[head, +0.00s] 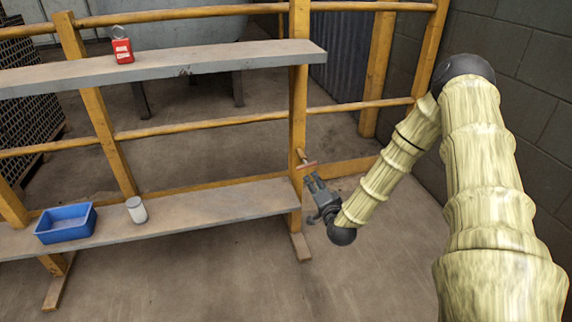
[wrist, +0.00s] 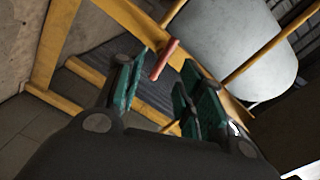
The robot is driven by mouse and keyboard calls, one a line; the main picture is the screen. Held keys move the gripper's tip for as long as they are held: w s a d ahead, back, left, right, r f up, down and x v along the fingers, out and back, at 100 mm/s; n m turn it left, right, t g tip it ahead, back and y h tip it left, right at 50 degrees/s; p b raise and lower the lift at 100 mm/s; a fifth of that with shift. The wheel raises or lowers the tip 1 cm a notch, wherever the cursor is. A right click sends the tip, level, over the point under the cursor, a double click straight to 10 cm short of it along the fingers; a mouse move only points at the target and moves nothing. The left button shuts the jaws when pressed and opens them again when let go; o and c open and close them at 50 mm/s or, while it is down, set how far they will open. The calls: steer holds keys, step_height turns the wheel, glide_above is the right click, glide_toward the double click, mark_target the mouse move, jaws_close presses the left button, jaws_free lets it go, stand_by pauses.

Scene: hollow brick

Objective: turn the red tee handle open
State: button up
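The red tee handle (head: 306,165) is a small reddish bar on the orange post at the right end of the shelf unit. In the wrist view the red tee handle (wrist: 165,60) lies tilted ahead of the fingers, in line with the gap between them. My gripper (head: 313,180) is just below the handle in the head view, pointing up toward it. In the wrist view my gripper (wrist: 158,90) has its green-padded fingers apart with nothing between them. I cannot tell whether any finger touches the handle.
The orange post (head: 299,100) stands beside my gripper. The upper shelf (head: 200,62) holds a red padlock-like object (head: 122,46). The lower shelf (head: 220,205) holds a blue bin (head: 66,222) and a white can (head: 136,210). A block wall (head: 535,65) is at right. Floor in front is clear.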

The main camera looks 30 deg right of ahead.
mark_target(306, 162)
steer(key=b+x, duration=0.1)
steer(key=x, duration=0.6)
steer(key=r+b+x, duration=0.1)
steer(key=x, duration=0.3)
steer(key=shift+w+d+b, duration=0.1)
steer(key=shift+d+b, duration=0.25)
steer(key=shift+c, duration=0.3)
jaws_close()
